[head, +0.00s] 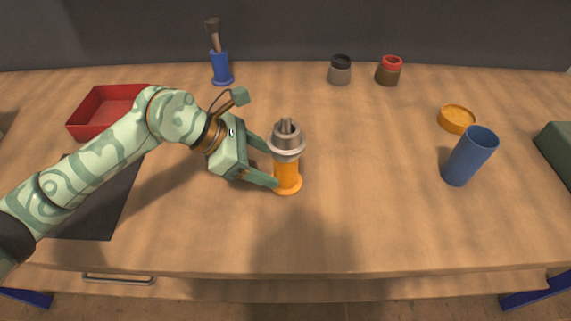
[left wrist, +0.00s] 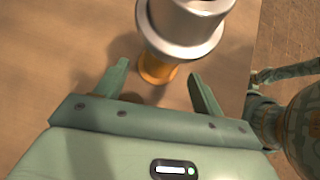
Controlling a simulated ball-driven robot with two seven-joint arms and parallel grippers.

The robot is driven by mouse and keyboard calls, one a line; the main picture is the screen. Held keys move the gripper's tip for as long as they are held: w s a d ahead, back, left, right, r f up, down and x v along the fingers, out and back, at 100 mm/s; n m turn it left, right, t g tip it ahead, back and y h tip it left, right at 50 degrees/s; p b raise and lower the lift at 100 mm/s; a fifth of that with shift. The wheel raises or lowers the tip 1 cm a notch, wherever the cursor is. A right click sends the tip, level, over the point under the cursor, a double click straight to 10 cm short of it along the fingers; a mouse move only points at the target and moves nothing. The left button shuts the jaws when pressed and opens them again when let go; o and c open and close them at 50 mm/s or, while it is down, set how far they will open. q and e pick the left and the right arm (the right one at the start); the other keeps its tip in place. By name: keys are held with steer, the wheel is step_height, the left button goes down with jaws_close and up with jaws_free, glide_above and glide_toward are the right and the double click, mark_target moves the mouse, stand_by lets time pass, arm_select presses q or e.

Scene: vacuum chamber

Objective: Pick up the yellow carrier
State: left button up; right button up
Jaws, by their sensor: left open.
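The yellow carrier (head: 287,176) is an orange-yellow post with a round foot, standing upright on the table. A grey metal piece (head: 286,142) with a flange and prongs sits on its top. My left gripper (head: 272,164) is open, with its fingers level with the yellow post and close to its left side. In the left wrist view the carrier (left wrist: 157,69) stands just beyond the open fingertips of my left gripper (left wrist: 158,70), under the grey metal piece (left wrist: 183,28). Whether a finger touches the post cannot be told. My right gripper is not in view.
A red tray (head: 88,131) and a dark mat (head: 100,215) lie at the left. A blue holder with a brush (head: 221,68) and two jars (head: 340,72) (head: 388,73) stand at the back. A blue cup (head: 469,157) and an orange dish (head: 457,119) are at the right. The table's middle right is clear.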

mark_target(280, 168)
arm_select(q)
steer(key=b+x, duration=0.1)
steer(key=x, duration=0.3)
steer(key=shift+d, duration=0.2)
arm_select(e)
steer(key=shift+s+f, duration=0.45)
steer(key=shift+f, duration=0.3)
arm_select(q)
steer(key=c, duration=1.5)
steer(key=shift+r, duration=0.1)
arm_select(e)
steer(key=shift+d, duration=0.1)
